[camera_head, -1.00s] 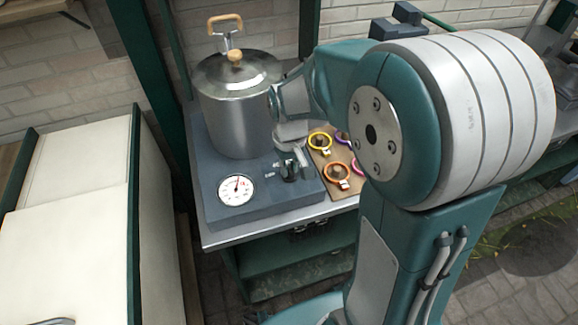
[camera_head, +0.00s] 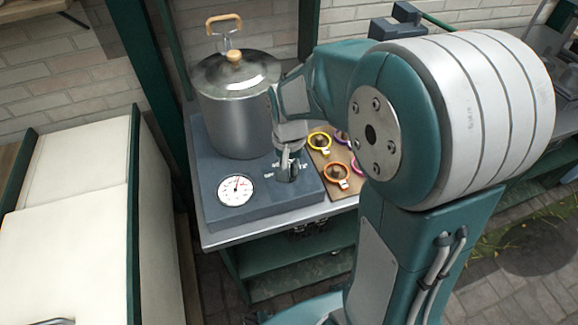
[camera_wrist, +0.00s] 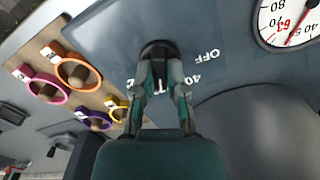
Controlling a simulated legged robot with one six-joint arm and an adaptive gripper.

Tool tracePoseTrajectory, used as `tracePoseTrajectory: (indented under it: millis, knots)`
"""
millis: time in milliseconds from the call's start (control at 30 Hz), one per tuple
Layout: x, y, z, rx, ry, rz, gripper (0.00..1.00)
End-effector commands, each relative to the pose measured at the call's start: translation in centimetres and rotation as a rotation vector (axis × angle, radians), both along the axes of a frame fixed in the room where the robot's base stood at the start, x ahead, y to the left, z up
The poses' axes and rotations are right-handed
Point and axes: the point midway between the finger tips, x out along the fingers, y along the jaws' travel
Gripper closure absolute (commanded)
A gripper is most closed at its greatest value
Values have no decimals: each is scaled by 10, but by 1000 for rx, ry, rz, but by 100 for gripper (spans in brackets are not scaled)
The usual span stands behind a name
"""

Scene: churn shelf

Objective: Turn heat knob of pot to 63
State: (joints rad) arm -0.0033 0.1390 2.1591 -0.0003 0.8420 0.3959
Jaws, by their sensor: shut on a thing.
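The metal pot (camera_head: 235,110) with a lid stands on the dark heating base (camera_head: 215,178). A round white dial (camera_head: 236,190) with a red needle sits at the base's front left; part of it, with a red 63, shows in the wrist view (camera_wrist: 288,20). The black heat knob (camera_wrist: 157,50) is on the base's top, with "OFF" and "40" printed beside it. My gripper (camera_wrist: 159,72) points down and is shut on the knob, one finger on each side. In the head view my gripper (camera_head: 288,170) hides most of the knob.
A wooden board (camera_head: 322,176) with several coloured rings (camera_head: 336,172) lies just right of the base. A white cabinet (camera_head: 70,190) stands at the left. The table's metal front edge (camera_head: 250,234) is clear.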

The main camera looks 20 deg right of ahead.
Motion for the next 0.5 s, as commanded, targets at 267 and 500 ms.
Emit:
tracePoseTrajectory:
  millis: [267, 500]
  knots:
    - [-2, 1, -2, 1, 8, -1, 100]
    - [-1, 0, -1, 1, 5, 0, 49]
